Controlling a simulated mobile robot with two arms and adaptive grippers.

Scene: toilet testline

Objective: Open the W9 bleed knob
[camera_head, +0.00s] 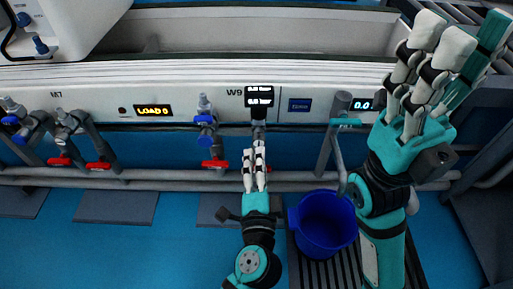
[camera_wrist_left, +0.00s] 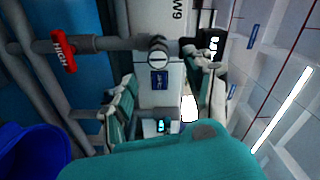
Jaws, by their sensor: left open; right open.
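The W9 gauge (camera_head: 259,97) is a black box with lit readouts on the white panel, beside the printed W9 label (camera_head: 235,92). A grey stem (camera_head: 259,131) shows below it. In the left wrist view, a round slotted fitting (camera_wrist_left: 159,51) sits on the grey pipe under the W9 label; I cannot tell whether it is the bleed knob. My left gripper (camera_head: 255,158) is open just below the stem, and its spread fingers (camera_wrist_left: 165,78) flank the view around the fitting; contact is unclear. My right gripper (camera_head: 455,42) is open and empty, raised at the right.
A red-handled valve (camera_head: 214,164) with a blue knob (camera_head: 205,118) stands left of the stem. A blue bucket (camera_head: 326,221) stands on a grate at lower right. Grey pipes (camera_head: 150,181) run along the panel's foot. A red HIGH handle (camera_wrist_left: 63,50) shows in the wrist view.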

